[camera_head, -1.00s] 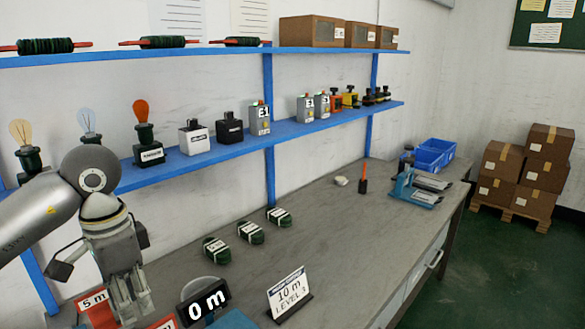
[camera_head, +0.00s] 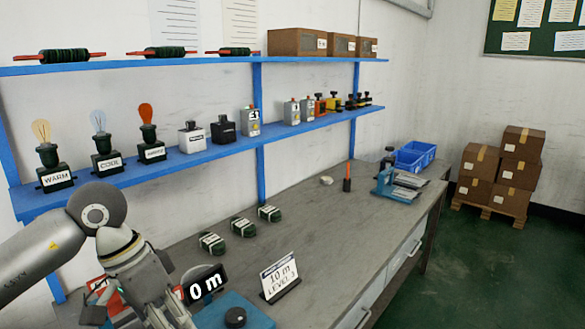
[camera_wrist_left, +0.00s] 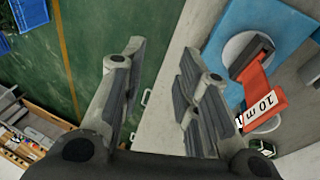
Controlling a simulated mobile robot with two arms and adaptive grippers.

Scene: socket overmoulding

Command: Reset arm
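My left gripper (camera_head: 166,310) comes in from the left at the bottom of the head view, over the near part of the bench. In the left wrist view its two fingers (camera_wrist_left: 162,85) stand wide apart with nothing between them. The fingertips are partly cut off by the frame edge in the head view. The wrist view also shows a red piece labelled 10 m (camera_wrist_left: 262,98) beside the right-hand finger, over a blue base (camera_wrist_left: 250,22). My right gripper is not in view.
A 0 m display (camera_head: 205,284), a blue block with a black knob (camera_head: 235,317) and a 10 m LEVEL 3 sign (camera_head: 280,276) stand near the gripper. Several green coils (camera_head: 242,227) lie behind. A blue shelf (camera_head: 190,160) with lamps runs above. The middle bench (camera_head: 335,225) is mostly clear.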

